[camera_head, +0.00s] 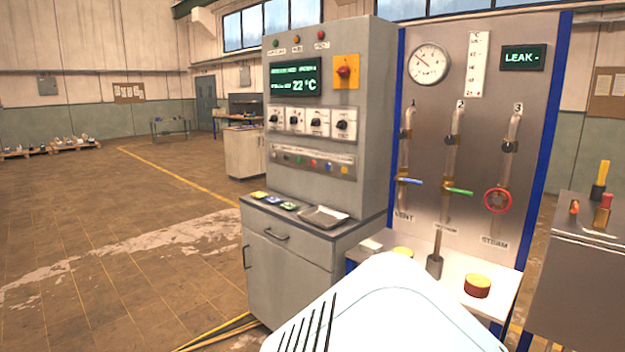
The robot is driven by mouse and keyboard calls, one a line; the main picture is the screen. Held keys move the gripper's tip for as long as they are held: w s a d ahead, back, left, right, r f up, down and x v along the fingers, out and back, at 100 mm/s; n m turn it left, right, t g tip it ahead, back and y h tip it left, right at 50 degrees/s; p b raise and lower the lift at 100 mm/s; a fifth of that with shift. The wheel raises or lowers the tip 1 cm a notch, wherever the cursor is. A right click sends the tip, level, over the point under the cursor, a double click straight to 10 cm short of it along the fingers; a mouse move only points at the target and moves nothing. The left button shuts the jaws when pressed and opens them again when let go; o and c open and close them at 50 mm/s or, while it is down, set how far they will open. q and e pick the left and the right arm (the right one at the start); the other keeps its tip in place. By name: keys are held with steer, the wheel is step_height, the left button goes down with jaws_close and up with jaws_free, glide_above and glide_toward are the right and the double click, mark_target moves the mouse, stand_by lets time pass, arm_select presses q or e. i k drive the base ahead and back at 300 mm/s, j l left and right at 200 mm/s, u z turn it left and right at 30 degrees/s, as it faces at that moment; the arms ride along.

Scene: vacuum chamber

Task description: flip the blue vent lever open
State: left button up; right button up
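The blue vent lever (409,181) sits on the leftmost pipe (404,150) of the upright metal panel, above a "VENT" label (404,215). Its handle points to the right and lies nearly level, across the upright pipe. Neither of my grippers shows in the head view, so I cannot see how far they are from the lever. A white part of my own body fills the bottom middle of the view and hides part of the bench below the panel.
A green lever (459,191) and a red handwheel (497,200) sit to the right of the blue lever. A grey control cabinet (384,120) stands close on the left. Below are a white bench (503,300) and a red-and-yellow cylinder (477,286). Floor at left is open.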

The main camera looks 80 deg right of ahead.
mark_target(412, 181)
steer(key=z, duration=3)
steer(key=i+l, duration=0.15)
steer(key=i, duration=0.3)
steer(key=i+l+z, duration=0.15)
steer(key=i, duration=0.3)
